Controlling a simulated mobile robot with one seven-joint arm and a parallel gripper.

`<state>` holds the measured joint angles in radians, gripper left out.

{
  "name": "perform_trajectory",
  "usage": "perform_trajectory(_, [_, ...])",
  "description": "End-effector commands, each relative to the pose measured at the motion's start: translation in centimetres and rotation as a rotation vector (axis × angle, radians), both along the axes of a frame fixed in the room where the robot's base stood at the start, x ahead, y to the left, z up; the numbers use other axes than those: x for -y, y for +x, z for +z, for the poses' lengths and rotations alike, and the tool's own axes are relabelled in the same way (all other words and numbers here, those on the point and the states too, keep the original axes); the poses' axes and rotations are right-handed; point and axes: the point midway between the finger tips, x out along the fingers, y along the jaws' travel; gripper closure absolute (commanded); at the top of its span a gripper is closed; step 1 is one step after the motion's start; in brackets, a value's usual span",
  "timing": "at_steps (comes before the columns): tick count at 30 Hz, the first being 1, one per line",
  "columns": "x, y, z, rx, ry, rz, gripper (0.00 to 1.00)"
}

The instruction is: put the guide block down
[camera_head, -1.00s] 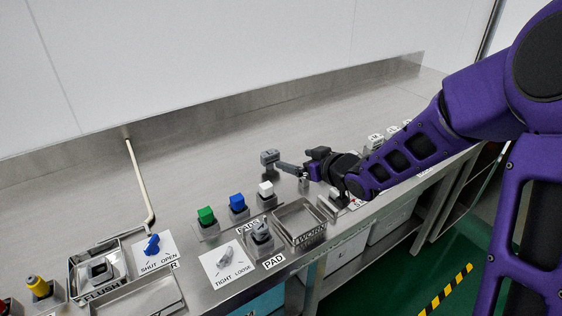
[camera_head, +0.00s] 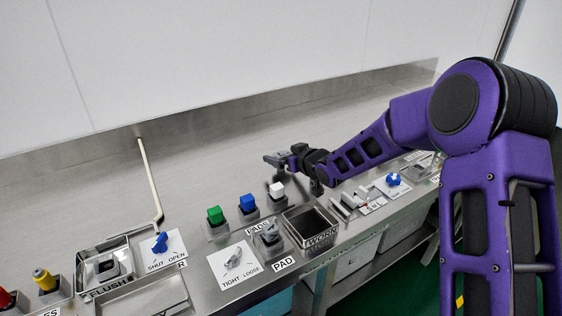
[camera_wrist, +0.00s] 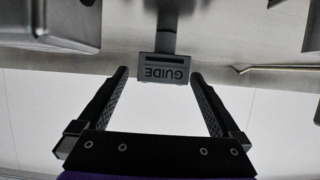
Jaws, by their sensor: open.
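A grey piece lettered GUIDE (camera_wrist: 165,68) shows upside down in the wrist view, on a round grey post. I take it for the guide block or its holder; I cannot tell which. My gripper (camera_wrist: 160,74) is open, with its two dark fingers on either side of the piece near their tips. A gap shows on both sides, and neither finger visibly touches it. In the head view my gripper (camera_head: 276,159) is above the bench behind the white block, and the grey piece there is hard to tell from the fingers.
The steel bench (camera_head: 215,163) is clear behind the fixtures. Green (camera_head: 215,215), blue (camera_head: 247,203) and white (camera_head: 276,190) blocks stand in front of my gripper. A bent pipe (camera_head: 150,180) rises at left.

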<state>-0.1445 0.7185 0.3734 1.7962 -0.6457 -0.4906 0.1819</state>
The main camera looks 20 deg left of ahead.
Motion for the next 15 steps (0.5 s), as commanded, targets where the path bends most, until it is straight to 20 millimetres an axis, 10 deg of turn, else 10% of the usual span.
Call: perform_trajectory(15, [-3.0, 2.3, -1.7, 0.000, 0.000, 0.000, 0.00])
